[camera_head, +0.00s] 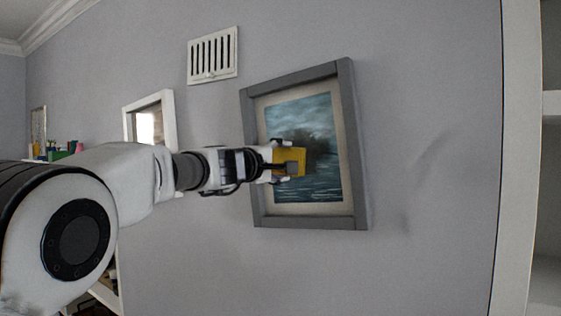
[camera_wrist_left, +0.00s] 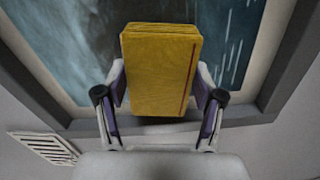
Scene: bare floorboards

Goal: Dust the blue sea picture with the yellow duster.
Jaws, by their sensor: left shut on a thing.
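The blue sea picture (camera_head: 315,140) hangs on the wall in a grey frame with a pale mat, and it looks slightly tilted. A dark smudgy patch shows in the middle of its sea scene. My left gripper (camera_head: 283,162) is in front of the picture's lower left part, shut on the yellow duster (camera_head: 292,156). In the left wrist view the duster (camera_wrist_left: 160,70) sits between both fingers, with the picture (camera_wrist_left: 240,35) behind it. I cannot tell whether the duster touches the picture. It covers part of the painting. My right gripper is not in view.
A white wall vent (camera_head: 212,55) is above and left of the picture. A smaller white-framed picture (camera_head: 170,108) hangs to the left, partly behind my arm. A white shelf unit (camera_head: 515,150) stands at the right. The wall between is clear.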

